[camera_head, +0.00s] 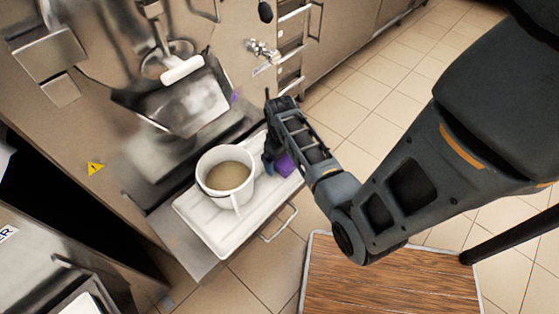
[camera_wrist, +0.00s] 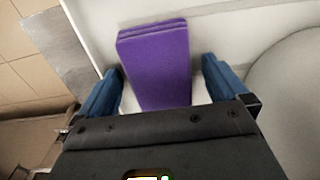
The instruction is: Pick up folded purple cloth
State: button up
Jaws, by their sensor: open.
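The folded purple cloth (camera_wrist: 155,65) lies on the white tray (camera_wrist: 230,16), near the tray's edge. In the head view only part of the cloth (camera_head: 285,165) shows beside my gripper (camera_head: 270,158), and the rest is hidden behind it. In the wrist view my gripper (camera_wrist: 162,88) is open. Its two blue fingers are on either side of the near part of the cloth, with a gap at each side. The far end of the cloth extends beyond the fingertips. I cannot tell how high the fingertips are above the tray.
A white mug (camera_head: 211,160) with tan liquid stands on the same tray (camera_head: 195,214), left of my gripper. The steel freezer front with its spout (camera_head: 190,105) rises behind it. A handle (camera_head: 280,224) sticks out at the front. A wooden board (camera_head: 390,280) is at lower right.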

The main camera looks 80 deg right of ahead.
aim_at(281, 159)
jog(key=c, duration=1.1)
jog(key=shift+r, duration=0.15)
notch_tip(281, 159, up, 4)
jog(key=shift+r, duration=0.15)
jog(key=s+r, duration=0.6)
jog(key=s, duration=0.5)
jog(key=shift+s+a+r+p, duration=0.25)
jog(key=shift+s+p, duration=0.1)
jog(key=shift+p, duration=0.1)
